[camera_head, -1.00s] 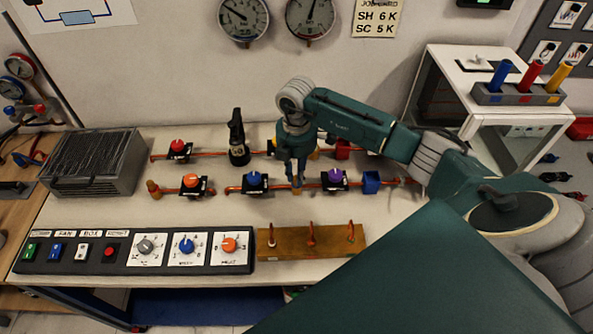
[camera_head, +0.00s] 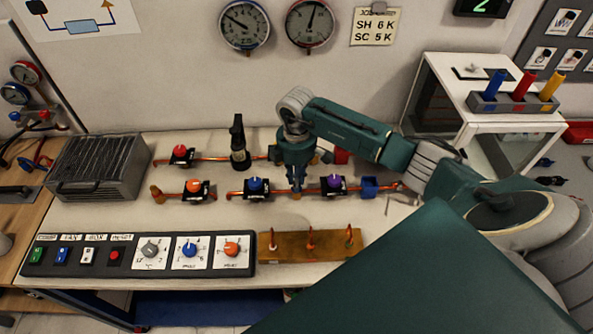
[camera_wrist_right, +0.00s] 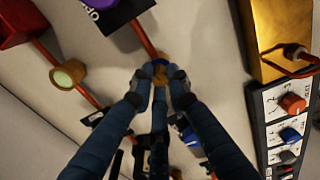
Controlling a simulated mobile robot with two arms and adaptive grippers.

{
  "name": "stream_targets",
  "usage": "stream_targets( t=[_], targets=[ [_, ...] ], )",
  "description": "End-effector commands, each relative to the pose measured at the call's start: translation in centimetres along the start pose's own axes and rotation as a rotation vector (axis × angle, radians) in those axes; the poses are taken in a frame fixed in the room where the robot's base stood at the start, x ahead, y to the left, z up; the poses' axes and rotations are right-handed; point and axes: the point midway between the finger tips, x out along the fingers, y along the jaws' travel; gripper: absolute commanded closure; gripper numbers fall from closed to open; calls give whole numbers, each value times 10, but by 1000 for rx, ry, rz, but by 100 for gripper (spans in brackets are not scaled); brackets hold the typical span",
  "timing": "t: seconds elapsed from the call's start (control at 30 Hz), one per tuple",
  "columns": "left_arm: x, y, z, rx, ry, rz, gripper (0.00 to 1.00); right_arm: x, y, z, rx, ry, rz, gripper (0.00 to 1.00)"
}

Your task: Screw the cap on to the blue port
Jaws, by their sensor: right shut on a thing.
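My right gripper (camera_head: 297,188) points down over the front copper pipe, between the blue-knob valve (camera_head: 256,187) and the purple-knob valve (camera_head: 334,186). In the right wrist view its fingers (camera_wrist_right: 160,80) close on a small brass cap (camera_wrist_right: 160,73). A blue-ringed port (camera_wrist_right: 159,60) shows right at the fingertips, with the cap at it. I cannot tell whether the cap is threaded on or only resting there. My left gripper is out of view.
Another brass port with a pale top (camera_wrist_right: 68,76) is on the rear pipe. A grey finned box (camera_head: 100,165) stands left. A blue block (camera_head: 370,187) is right of the gripper.

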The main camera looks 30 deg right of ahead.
Motion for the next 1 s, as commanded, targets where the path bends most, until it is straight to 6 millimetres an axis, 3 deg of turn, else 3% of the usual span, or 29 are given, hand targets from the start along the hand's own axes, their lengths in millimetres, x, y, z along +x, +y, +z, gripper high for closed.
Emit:
stream_targets(
  t=[1.0],
  targets=[
    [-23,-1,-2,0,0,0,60,-1,-2,-1,304,0,-4,100]
  ],
)
